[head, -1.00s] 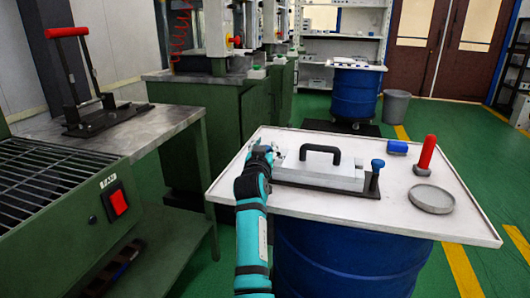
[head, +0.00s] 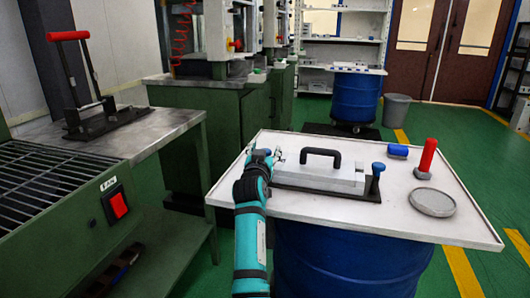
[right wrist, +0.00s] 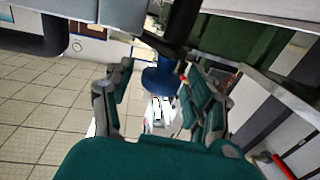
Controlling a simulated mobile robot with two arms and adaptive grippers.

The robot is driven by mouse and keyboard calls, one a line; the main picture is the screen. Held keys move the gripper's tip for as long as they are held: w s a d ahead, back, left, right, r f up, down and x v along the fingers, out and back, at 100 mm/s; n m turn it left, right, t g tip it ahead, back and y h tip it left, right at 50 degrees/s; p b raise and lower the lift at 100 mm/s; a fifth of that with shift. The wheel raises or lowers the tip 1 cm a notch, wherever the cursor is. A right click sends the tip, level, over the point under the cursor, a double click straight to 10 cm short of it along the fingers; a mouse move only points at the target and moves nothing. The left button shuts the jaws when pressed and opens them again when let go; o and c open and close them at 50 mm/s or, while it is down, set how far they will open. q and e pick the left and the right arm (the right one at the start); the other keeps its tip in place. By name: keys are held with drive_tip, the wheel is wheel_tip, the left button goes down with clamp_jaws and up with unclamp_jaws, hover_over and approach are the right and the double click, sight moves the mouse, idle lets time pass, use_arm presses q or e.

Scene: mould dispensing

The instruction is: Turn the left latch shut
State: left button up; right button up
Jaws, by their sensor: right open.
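The pale grey mould (head: 318,177) with a black arched handle lies on its dark base plate on the white tabletop. My right gripper (head: 264,157) is at the mould's left end and largely hides the left latch in the head view. In the right wrist view the blue latch knob (right wrist: 162,80) on its dark stem is between the two fingers of my right gripper (right wrist: 158,100). The fingers are spread, with a gap visible beside the knob. The right latch's blue knob (head: 377,166) stands upright at the mould's right end. My left gripper is out of view.
A blue object (head: 398,150), a red-handled tool (head: 427,158) and a round grey dish (head: 432,201) are on the right of the white tabletop (head: 405,228). A green machine and steel bench (head: 150,132) stand left. The tabletop's front is clear.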

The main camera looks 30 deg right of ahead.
wheel_tip(320, 180, up, 10)
idle(0.5)
drive_tip(key=shift+o, duration=0.3)
